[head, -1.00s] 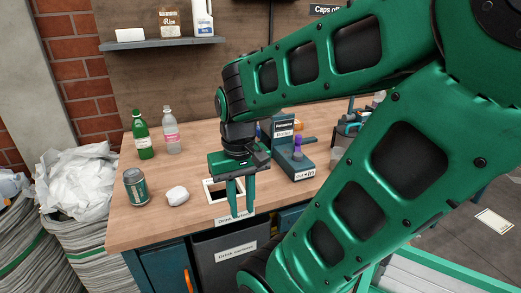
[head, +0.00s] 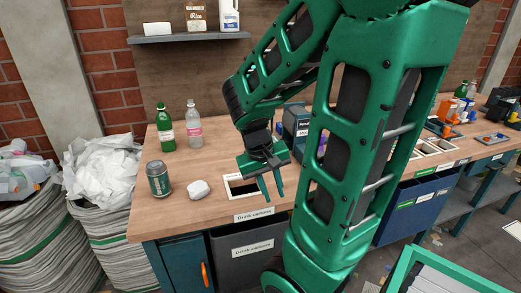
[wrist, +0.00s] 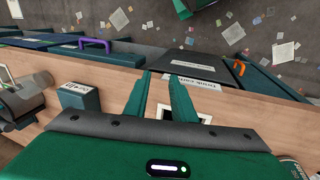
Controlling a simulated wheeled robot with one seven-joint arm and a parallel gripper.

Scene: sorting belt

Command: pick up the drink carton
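I cannot make out a drink carton in either current view. My gripper (head: 272,198) hangs tilted over the table, beside the white-framed opening (head: 227,187) labelled "Drink cartons". In the wrist view my gripper (wrist: 160,76) has its two green fingers apart, with nothing between them. Part of the white frame shows just behind the fingers there. The dark bin (head: 222,262) labelled "Drink cartons" stands below the table edge. My arm hides much of the table's middle in the head view.
A dark can (head: 159,180), a white crumpled lump (head: 199,189), a green bottle (head: 165,130) and a clear pink-labelled bottle (head: 195,130) stand left of my gripper. A dark device (head: 295,122) is behind it.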

